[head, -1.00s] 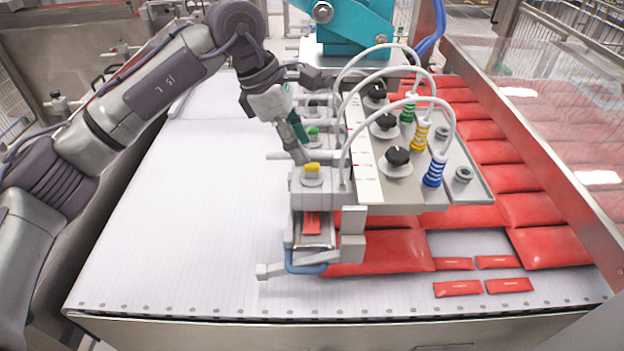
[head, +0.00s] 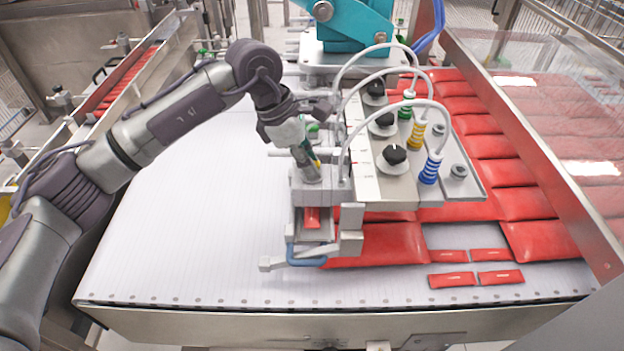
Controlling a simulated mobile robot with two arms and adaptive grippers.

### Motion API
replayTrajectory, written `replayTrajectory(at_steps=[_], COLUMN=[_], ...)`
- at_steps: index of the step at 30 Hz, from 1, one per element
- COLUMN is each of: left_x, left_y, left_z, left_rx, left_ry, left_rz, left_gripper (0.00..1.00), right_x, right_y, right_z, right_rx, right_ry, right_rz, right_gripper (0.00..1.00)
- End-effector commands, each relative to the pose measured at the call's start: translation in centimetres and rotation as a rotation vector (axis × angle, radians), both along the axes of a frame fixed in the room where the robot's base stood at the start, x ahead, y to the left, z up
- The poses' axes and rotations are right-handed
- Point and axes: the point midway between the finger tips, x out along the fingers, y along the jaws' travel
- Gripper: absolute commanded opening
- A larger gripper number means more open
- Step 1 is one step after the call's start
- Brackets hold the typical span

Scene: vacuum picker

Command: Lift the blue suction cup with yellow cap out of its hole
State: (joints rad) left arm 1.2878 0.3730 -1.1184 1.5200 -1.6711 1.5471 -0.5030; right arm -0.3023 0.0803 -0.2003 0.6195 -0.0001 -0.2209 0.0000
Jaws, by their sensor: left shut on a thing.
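A yellow cap (head: 318,161) shows as a small patch beside the fingers of my left gripper (head: 311,172), at the near grey block (head: 318,193) of the picker. My left gripper is shut on the cap and hides most of it. The part below the cap is inside the block, and I cannot see the blue of a suction cup there. A blue-and-white ribbed piece (head: 430,168) stands on the metal plate to the right, apart from my gripper. My right gripper is not in view.
White hoses arch over the plate (head: 405,187), near my left gripper. Black knobs (head: 395,155) and a yellow ribbed piece (head: 416,133) stand on it. A blue curved bar (head: 306,258) is below the block. Red packets (head: 375,245) lie right; the white belt (head: 190,220) is clear at left.

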Motion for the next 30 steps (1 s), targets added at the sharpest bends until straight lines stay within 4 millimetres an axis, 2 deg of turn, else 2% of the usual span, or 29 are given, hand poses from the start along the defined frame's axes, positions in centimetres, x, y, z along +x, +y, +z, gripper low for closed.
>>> replayTrajectory(at_steps=[6, 10, 22, 25, 30], left_x=[0.0, 0.1, 0.0, 0.0, 0.0], left_y=[0.0, 0.0, 0.0, 0.0, 0.0], left_z=[-0.1, 0.7, 8.1, 9.3, 10.0], left_rx=[0.002, 0.001, 0.0, 0.001, 0.001], left_ry=[0.001, -0.002, -0.003, -0.001, 0.0], left_rz=[0.001, 0.001, 0.0, 0.0, 0.0], left_gripper=[0.0, 0.0, 0.0, 0.0, 0.0], right_x=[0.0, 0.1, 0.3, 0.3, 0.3], right_y=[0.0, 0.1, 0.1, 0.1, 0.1], right_z=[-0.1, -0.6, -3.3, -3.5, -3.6], right_rx=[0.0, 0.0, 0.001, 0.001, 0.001], right_ry=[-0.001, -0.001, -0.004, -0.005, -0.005], right_rz=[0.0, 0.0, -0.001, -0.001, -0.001], right_gripper=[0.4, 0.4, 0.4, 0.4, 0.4])
